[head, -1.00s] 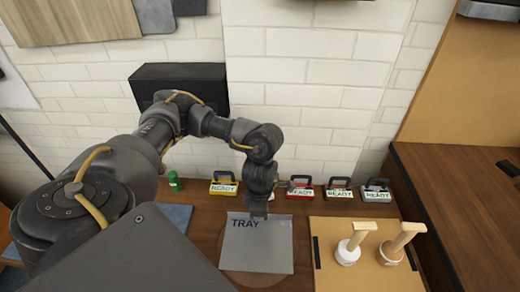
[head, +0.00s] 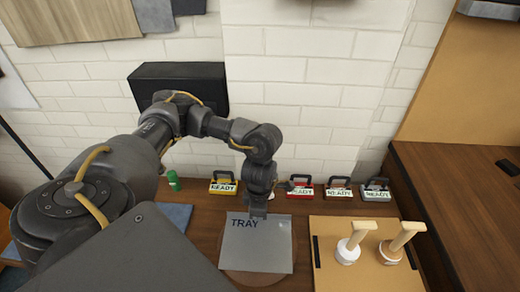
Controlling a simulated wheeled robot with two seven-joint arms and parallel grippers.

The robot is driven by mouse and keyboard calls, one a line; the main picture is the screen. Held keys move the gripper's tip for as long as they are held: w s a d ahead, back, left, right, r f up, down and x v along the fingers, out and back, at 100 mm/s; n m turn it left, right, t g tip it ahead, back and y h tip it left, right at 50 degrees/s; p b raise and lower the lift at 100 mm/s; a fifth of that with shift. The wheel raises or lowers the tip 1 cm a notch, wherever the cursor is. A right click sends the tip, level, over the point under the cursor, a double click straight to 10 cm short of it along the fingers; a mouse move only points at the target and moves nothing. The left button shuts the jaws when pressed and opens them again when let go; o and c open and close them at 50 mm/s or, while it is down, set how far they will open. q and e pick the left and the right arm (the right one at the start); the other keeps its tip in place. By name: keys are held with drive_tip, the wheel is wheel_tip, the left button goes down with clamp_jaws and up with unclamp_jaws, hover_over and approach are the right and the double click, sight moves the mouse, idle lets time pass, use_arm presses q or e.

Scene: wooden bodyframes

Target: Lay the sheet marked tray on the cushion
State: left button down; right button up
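The grey sheet marked TRAY (head: 262,250) lies over a round brown disc (head: 245,278), whose edge shows below and left of it. I cannot tell whether this disc is the cushion. A blue-grey cloth-like pad (head: 178,217) lies on the table left of the sheet, partly hidden by my arm. My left gripper (head: 258,212) points down at the sheet's top edge, near the word TRAY. Its fingertips are too small and dark to tell if they are open or shut. My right gripper is not in view.
Several boxes labelled READY, such as the yellow one (head: 223,184) and the red one (head: 300,189), stand along the wall. A green cylinder (head: 173,181) is at left. A tan board (head: 335,278) at right holds two wooden-handled stamps (head: 350,248) (head: 392,250).

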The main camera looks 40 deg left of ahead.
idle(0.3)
use_arm(q)
drive_tip(key=c, duration=1)
unclamp_jaws()
drive_tip(key=shift+c, duration=0.2)
drive_tip(key=shift+r+p, duration=3.35)
drive_tip(key=shift+r, duration=0.15)
drive_tip(key=shift+f, duration=0.1)
